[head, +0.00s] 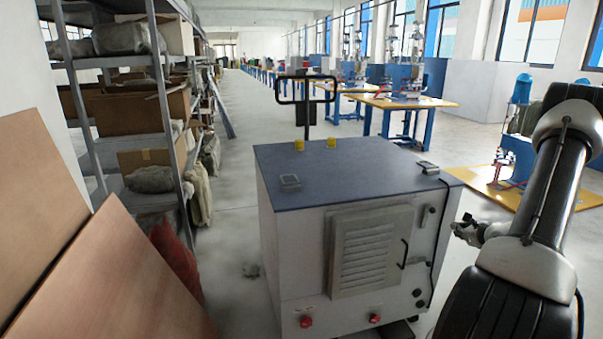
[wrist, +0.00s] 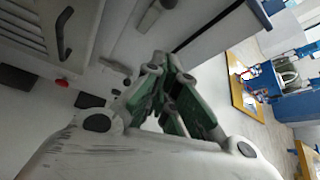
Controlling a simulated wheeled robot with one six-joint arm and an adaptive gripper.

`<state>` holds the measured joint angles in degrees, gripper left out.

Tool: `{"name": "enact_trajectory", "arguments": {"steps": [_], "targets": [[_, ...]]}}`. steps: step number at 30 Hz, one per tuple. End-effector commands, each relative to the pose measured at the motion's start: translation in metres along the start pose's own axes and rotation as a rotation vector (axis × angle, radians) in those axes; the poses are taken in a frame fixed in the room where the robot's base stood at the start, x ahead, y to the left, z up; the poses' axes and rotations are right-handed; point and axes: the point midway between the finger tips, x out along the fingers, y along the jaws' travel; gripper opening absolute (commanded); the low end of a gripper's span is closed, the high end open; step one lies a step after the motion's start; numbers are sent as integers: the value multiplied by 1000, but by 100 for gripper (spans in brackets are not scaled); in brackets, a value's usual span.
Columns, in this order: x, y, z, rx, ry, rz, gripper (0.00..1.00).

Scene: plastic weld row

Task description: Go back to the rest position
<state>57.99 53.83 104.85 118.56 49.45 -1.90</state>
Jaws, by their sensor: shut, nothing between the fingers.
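My gripper (head: 462,231) shows small at the right of the head view, just right of the white cabinet (head: 299,260) and below the level of its dark top. A gap or contact with the cabinet side cannot be told. In the wrist view my gripper (wrist: 170,70) has its greenish fingers drawn together, with nothing seen between them. The cabinet's side fills much of the wrist view behind the fingers.
Shelving (head: 160,95) and leaning brown boards (head: 100,270) stand left. Machine tables (head: 395,102) line the right.

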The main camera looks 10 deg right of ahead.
Motion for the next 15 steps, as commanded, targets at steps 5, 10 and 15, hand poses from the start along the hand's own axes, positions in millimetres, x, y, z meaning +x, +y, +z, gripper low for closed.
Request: {"name": "enact_trajectory", "arguments": {"steps": [5,10,15], "targets": [[-14,39,-9,-77,-6,132,0],[-66,104,-9,-249,-32,390,0],[-142,158,34,-564,-99,684,0]]}}
